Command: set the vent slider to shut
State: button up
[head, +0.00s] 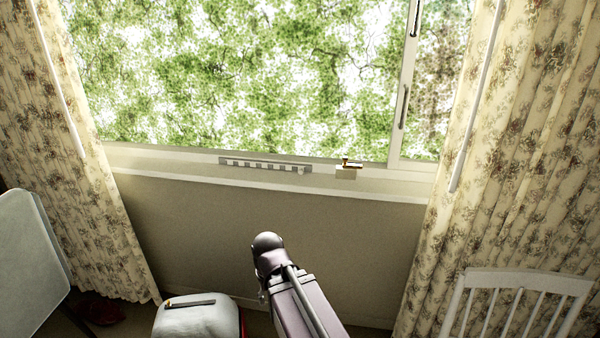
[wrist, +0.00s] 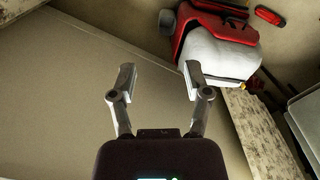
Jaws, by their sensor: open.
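The vent (head: 255,164) is a pale strip with a row of dark slots, low on the window frame at the back of the sill. A small light piece (head: 301,170) shows at its right end; I cannot tell whether this is the slider tab or how far the slots are covered. My gripper (wrist: 160,78) is open and empty in the wrist view, its two fingers apart. In the head view my arm stands below and in front of the sill, and its fingers are hidden. The vent is not visible in the wrist view.
A brass latch (head: 351,163) on a pale block stands right of the vent. A white-topped red case (head: 198,320) is on the floor, also in the wrist view (wrist: 218,58). Floral curtains (head: 520,130) flank the window. A white chair (head: 520,280) stands right. The sill's front is clear.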

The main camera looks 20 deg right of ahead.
jog(key=w+d+r+m+t+h+p, duration=0.1)
jog(key=w+d+r+m+h, duration=0.15)
jog(key=w, duration=0.35)
jog(key=w+d+r+m+t+h+p, duration=0.1)
jog(key=w+d+r+m+h, duration=0.1)
jog(key=w+d, duration=0.35)
jog(key=w+d+r+m+t+h+p, duration=0.1)
jog(key=w+d+r+m+h, duration=0.1)
jog(key=w, duration=0.5)
jog(key=m+t+h+p, duration=0.2)
jog(key=m+t+h, duration=0.3)
send_near(300, 171)
jog(key=w+r+v, duration=0.1)
jog(key=v, duration=0.3)
jog(key=shift+s+a+f, duration=0.15)
jog(key=shift+s+a, duration=0.05)
jog(key=shift+s, duration=0.2)
jog(key=b+x, duration=0.1)
jog(key=x, duration=0.3)
jog(key=b+x, duration=0.2)
jog(key=x, duration=0.3)
jog(key=b+x, duration=0.2)
jog(key=x, duration=0.2)
jog(key=shift+d+f, duration=0.3)
jog(key=shift+f, duration=0.15)
jog(key=shift+g, duration=0.3)
